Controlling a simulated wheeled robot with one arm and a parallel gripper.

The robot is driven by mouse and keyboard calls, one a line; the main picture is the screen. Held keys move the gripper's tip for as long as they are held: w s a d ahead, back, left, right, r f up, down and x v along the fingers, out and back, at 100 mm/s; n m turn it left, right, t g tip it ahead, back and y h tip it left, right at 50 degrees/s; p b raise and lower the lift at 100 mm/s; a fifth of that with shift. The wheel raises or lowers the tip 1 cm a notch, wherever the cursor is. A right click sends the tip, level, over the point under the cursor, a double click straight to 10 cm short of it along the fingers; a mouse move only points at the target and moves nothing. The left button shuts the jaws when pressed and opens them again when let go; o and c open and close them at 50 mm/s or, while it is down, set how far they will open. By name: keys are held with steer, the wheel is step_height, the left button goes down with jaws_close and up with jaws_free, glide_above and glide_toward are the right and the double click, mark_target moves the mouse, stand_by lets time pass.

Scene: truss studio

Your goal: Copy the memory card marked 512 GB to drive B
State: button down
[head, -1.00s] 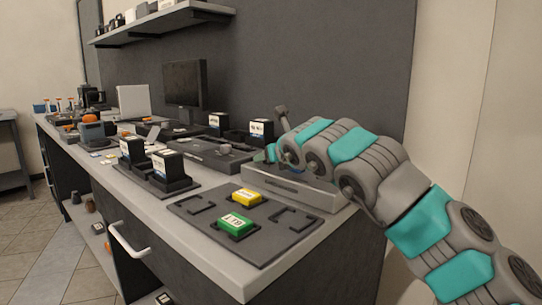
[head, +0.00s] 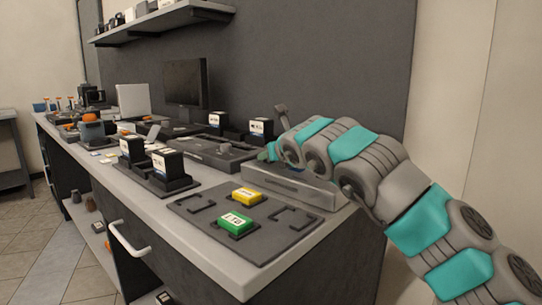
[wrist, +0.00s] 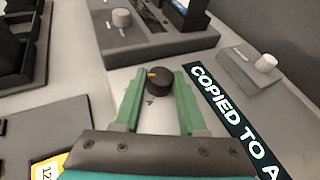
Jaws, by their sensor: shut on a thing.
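In the wrist view my gripper (wrist: 157,78) has its green fingers shut on either side of a black dial (wrist: 158,82) with an orange mark, on a pale copier unit (wrist: 130,76). A dark display (wrist: 235,118) on that unit reads "COPIED TO A", cut off at the edge. In the head view my arm hides the dial and most of the gripper. A green card (head: 236,222) marked 1 TB and a yellow card (head: 247,196) lie on a dark mat (head: 262,244). The yellow card's label is unreadable there; the wrist view shows only "12". I cannot see a 512 GB mark.
Black drives with white labels stand in a front dock (head: 160,182) and in a dock (head: 208,152) behind. A grey switch box (wrist: 250,72) with a white knob sits beside the copier. A monitor (head: 186,82) stands at the back. The mat has empty bracketed spots.

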steer(key=shift+m+h, duration=0.3)
steer(key=shift+h, duration=0.1)
steer(key=shift+a+m+t+h+b, duration=0.2)
steer(key=shift+m+t+h+b, duration=0.3)
steer(key=shift+m+h, duration=0.6)
steer(key=shift+a+m+h, duration=0.15)
steer(key=shift+m+h, duration=1.15)
steer(key=shift+h, duration=0.5)
steer(key=shift+m, duration=0.3)
steer(key=shift+c, duration=2.4)
jaws_free()
steer(key=shift+s, duration=0.2)
steer(key=b+v, duration=0.1)
steer(key=v, duration=0.6)
steer(key=shift+s+a+r, duration=0.15)
steer(key=shift+s, duration=0.15)
